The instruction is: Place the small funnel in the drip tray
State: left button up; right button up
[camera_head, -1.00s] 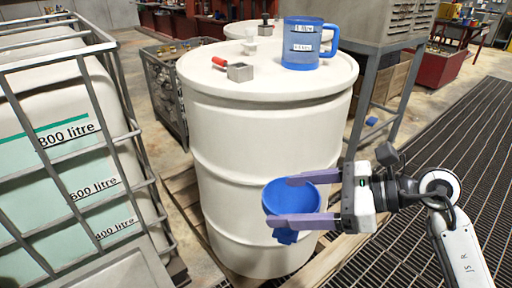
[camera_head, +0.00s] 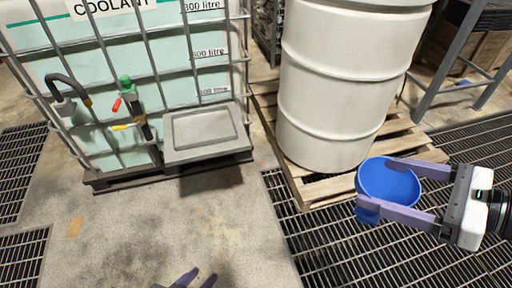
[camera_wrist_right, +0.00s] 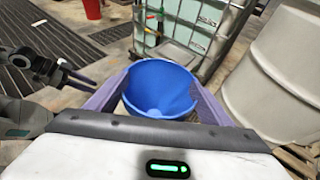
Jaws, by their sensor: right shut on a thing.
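The blue funnel (camera_head: 388,184) is in my right gripper (camera_head: 400,190). Its purple fingers are shut on the funnel's two sides, and its wide mouth faces up. In the right wrist view the funnel (camera_wrist_right: 160,88) sits between the fingers, clear of the floor. A grey, shallow rectangular tray (camera_head: 207,133), which looks like the drip tray, stands at the foot of the coolant tank, left of the funnel and apart from it. My left gripper (camera_head: 198,277) shows only its fingertips at the bottom edge, apart and empty.
The caged coolant tank (camera_head: 180,60) with a hose and tap stands behind the tray. A white drum (camera_head: 345,85) on a wooden pallet (camera_head: 325,188) stands close behind the funnel. Concrete floor (camera_head: 200,225) before the tray is clear; floor grating (camera_head: 340,240) lies below the funnel.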

aim_at(203, 129)
jog(key=u, duration=1.1)
jog(key=i, duration=1.55)
jog(key=z, duration=0.5)
